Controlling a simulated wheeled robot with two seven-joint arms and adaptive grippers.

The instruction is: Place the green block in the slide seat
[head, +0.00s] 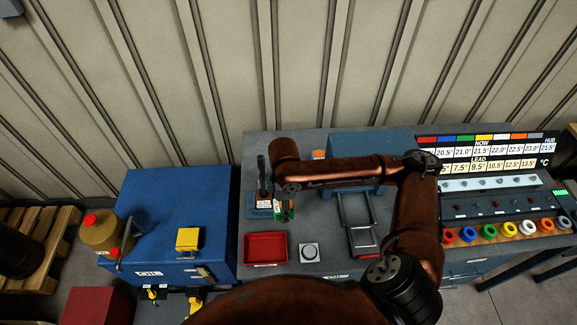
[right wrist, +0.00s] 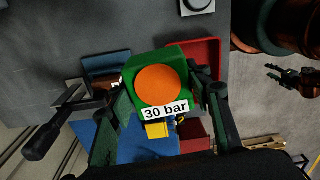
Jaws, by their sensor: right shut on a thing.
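The green block (right wrist: 156,86) fills the middle of the right wrist view, with an orange disc and a "30 bar" label on its face. My right gripper (right wrist: 160,112) is shut on it, one finger on each side. In the head view the block (head: 291,211) is small and partly hidden under my right wrist, beside a blue fixture (head: 260,212) with a black lever. A dark slide frame (head: 342,212) lies to its right; I cannot tell where its seat is. A small dark gripper, apparently my left (right wrist: 289,75), shows at the right wrist view's right edge; its jaws are unclear.
A red tray (head: 265,247) and a grey button box (head: 309,253) sit at the bench front. A blue cabinet (head: 160,215) with a yellow block (head: 189,239) stands left. Coloured rings (head: 491,231) line the panel at right. My right forearm crosses above the bench.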

